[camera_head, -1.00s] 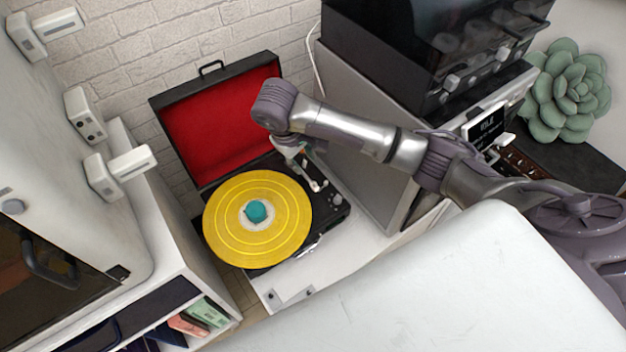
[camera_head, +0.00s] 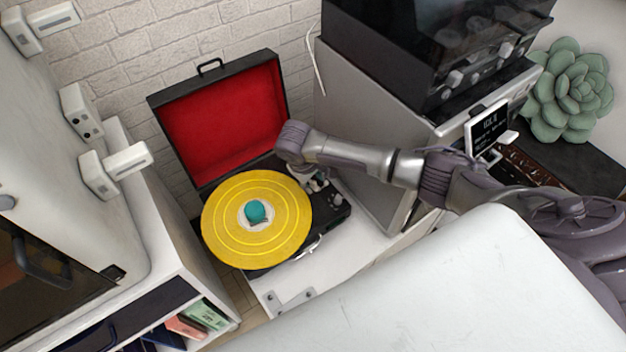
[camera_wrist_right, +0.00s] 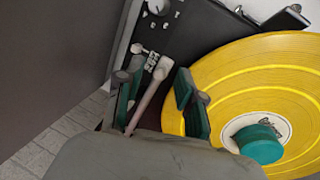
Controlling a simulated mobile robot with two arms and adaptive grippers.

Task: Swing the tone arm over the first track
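The turntable (camera_head: 333,217) is an open black case with a red-lined lid (camera_head: 225,115). A yellow record (camera_head: 230,200) with a teal centre piece (camera_head: 257,212) lies on it. My right gripper (camera_head: 312,180) is low over the deck, right of the record, mostly hidden by my wrist. In the right wrist view its dark green fingers (camera_wrist_right: 157,95) are apart, one on each side of the pale tone arm (camera_wrist_right: 149,96). The tone arm lies beside the record, its lower end hidden by my gripper. I cannot tell whether a finger touches it. My left gripper is not in view.
A grey panel (camera_head: 350,130) and a black appliance (camera_head: 425,50) stand right of the turntable. A white cabinet (camera_head: 160,225) is at the left, and a brick wall (camera_head: 150,60) behind. A green succulent (camera_head: 570,90) is at the far right.

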